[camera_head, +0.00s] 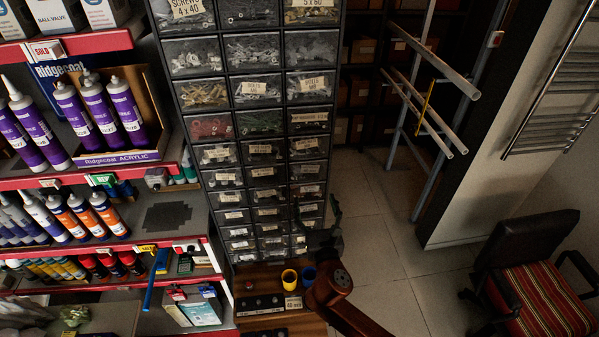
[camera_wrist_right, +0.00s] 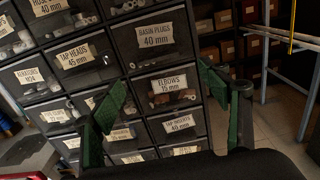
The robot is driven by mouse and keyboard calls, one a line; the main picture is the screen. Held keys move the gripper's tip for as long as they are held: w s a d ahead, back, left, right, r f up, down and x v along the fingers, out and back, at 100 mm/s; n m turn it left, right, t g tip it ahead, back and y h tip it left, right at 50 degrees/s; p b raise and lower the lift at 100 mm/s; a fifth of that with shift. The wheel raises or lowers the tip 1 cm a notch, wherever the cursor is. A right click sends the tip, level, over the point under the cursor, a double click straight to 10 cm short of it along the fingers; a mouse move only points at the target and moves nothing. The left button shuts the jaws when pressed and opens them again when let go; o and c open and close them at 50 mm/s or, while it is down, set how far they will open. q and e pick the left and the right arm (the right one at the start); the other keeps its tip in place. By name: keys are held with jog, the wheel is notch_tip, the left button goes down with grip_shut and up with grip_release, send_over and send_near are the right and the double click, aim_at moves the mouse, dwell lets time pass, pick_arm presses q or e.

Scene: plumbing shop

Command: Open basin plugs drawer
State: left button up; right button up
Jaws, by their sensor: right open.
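The basin plugs drawer (camera_wrist_right: 158,52) shows in the right wrist view. It has a dark front, a pale label reading "BASIN PLUGS 40 mm" and small parts behind its clear window. It looks shut, level with its neighbours. My right gripper (camera_wrist_right: 161,92) is open and empty, its green-padded fingers spread in front of the column with that drawer, below its label in the picture. In the head view my right gripper (camera_head: 320,218) is beside the lower right of the drawer cabinet (camera_head: 282,70). The label cannot be read there. My left gripper is not in view.
Neighbouring drawers include tap heads (camera_wrist_right: 80,65) and elbows (camera_wrist_right: 172,92). A wooden counter (camera_head: 310,326) with yellow and blue cups stands below the cabinet. Shelves of tubes (camera_head: 90,170) are at left. A striped chair (camera_head: 540,300) is at right, with clear floor (camera_head: 375,235) between.

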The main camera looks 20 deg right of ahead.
jog(key=x, duration=0.5)
jog(key=p+x, duration=0.1)
jog(key=x, duration=0.1)
jog(key=shift+w+a+r, duration=0.1)
jog(key=shift+w+a, duration=0.05)
jog(key=shift+w, duration=0.35)
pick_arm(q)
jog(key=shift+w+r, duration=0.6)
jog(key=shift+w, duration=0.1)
pick_arm(e)
jog(key=shift+w, duration=0.3)
